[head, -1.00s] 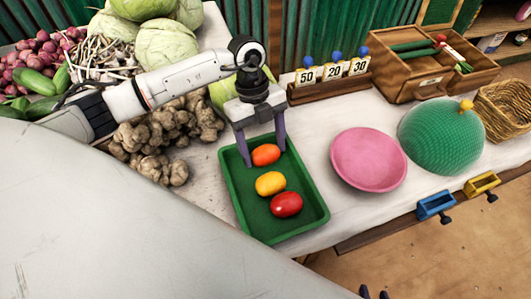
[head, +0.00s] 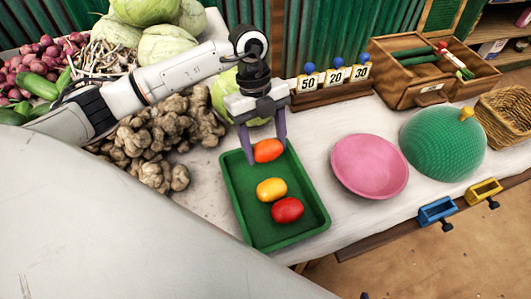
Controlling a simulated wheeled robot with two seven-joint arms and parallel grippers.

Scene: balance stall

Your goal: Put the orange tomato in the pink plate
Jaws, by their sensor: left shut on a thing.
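The orange tomato (head: 268,151) is at the far end of the green tray (head: 253,228), between the fingers of my left gripper (head: 266,150). My left gripper is shut on it, with one finger on each side. Whether the tomato is clear of the tray floor is hard to tell. A yellow tomato (head: 271,190) and a red tomato (head: 287,210) lie nearer in the tray. The pink plate (head: 369,167) is empty on the table, right of the tray. My right gripper is not clearly in view.
A green dome (head: 442,143) and a wicker basket (head: 506,115) stand right of the plate. Number cards (head: 334,75) and a wooden box (head: 432,75) are behind. Ginger (head: 160,140) and cabbages (head: 165,45) lie left. Bare white table separates tray and plate.

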